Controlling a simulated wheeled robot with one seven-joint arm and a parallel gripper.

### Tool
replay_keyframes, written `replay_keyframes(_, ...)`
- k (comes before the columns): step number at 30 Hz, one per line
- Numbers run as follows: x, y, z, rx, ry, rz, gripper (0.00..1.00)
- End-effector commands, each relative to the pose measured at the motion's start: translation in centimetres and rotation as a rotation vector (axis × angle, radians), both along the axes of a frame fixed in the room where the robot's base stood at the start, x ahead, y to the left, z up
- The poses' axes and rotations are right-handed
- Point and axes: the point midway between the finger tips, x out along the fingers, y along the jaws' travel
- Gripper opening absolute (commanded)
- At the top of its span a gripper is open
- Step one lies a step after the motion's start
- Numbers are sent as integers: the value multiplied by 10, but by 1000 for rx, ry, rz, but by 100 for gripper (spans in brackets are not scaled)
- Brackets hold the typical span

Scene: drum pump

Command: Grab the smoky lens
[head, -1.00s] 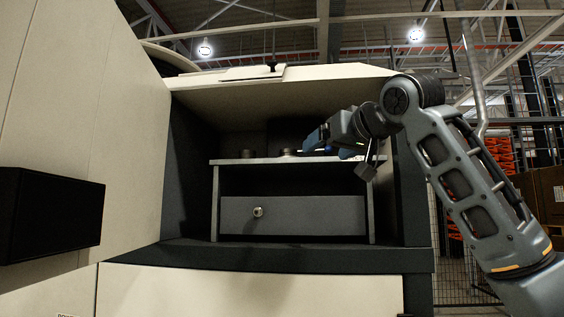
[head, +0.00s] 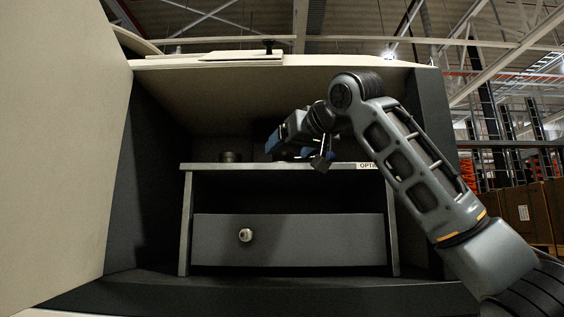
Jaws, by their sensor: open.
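A short dark round piece (head: 230,156) stands on the left part of the shelf top inside the recess. It may be a lens, but its tint is too dark to tell. My gripper (head: 292,149) reaches in from the right, low over the middle of the shelf (head: 345,166), to the right of this piece and apart from it. Its blue-tipped jaws are open. Another dark low shape lies under the jaws, mostly hidden by them. I cannot tell whether it is the smoky lens or whether the jaws touch it.
Below the shelf is a grey drawer front (head: 320,240) with a pale round knob (head: 245,235). Dark recess walls stand on both sides, with a cream panel (head: 60,150) at the left. A label partly reading "OPTI" (head: 367,166) is on the shelf edge.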

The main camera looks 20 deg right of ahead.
Motion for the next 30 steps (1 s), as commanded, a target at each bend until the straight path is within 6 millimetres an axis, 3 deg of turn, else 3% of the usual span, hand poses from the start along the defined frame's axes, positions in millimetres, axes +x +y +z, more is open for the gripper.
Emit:
replay_keyframes(9, 40, 3, -6, 1, 0, 0, 85)
replay_keyframes(18, 45, 4, -8, 1, -1, 0, 85)
replay_keyframes(30, 44, 4, -8, 1, -1, 0, 47)
